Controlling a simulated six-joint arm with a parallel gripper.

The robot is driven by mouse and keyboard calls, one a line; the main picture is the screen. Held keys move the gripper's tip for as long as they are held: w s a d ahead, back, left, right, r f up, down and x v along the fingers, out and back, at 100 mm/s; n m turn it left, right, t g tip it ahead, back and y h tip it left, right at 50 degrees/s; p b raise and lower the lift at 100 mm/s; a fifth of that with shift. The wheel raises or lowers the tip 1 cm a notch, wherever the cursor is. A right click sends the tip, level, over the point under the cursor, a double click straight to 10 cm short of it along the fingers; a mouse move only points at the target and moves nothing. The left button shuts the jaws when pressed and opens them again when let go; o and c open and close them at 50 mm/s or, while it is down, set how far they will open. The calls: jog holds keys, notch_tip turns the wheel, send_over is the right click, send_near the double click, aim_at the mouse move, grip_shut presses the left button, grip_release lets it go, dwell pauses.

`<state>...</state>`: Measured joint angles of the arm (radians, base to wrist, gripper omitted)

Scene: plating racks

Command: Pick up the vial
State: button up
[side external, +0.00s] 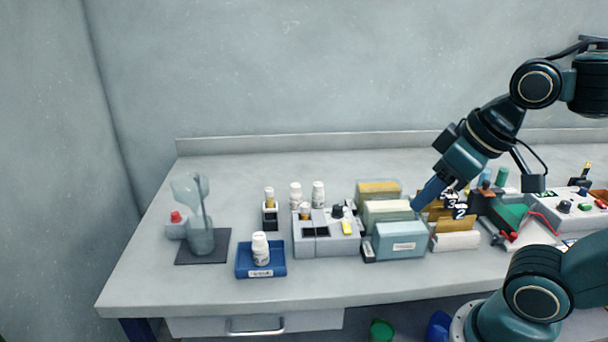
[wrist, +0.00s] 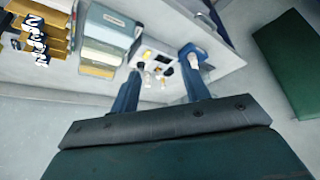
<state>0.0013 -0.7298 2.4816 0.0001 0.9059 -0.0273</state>
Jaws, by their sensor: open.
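One vial (side external: 269,196) stands upright in a small black-and-white holder (side external: 270,217). Another capped vial (side external: 305,211) stands in the grey block (side external: 325,246). I cannot tell which one the task means. Small bottles and vials show in the distance between the fingers, too small to tell apart.
A blue tray (side external: 246,273) holds a white bottle (side external: 260,250). Two white bottles (side external: 296,195) (side external: 318,195) stand behind the grey block. A glass vessel (side external: 200,236) stands on a dark mat at left. Blocks (side external: 401,243) and numbered racks (side external: 455,224) crowd the right. The front table strip is clear.

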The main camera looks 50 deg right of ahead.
jog(key=w+r+n+g, duration=0.25)
jog(key=w+n, duration=0.25)
jog(key=w, duration=0.3)
jog(key=n+g, duration=0.3)
jog(key=n, duration=0.8)
send_over(305, 205)
notch_tip(305, 205, down, 6)
jog(key=shift+f, duration=0.1)
jog(key=shift+f, duration=4.25)
jog(key=shift+f, duration=2.55)
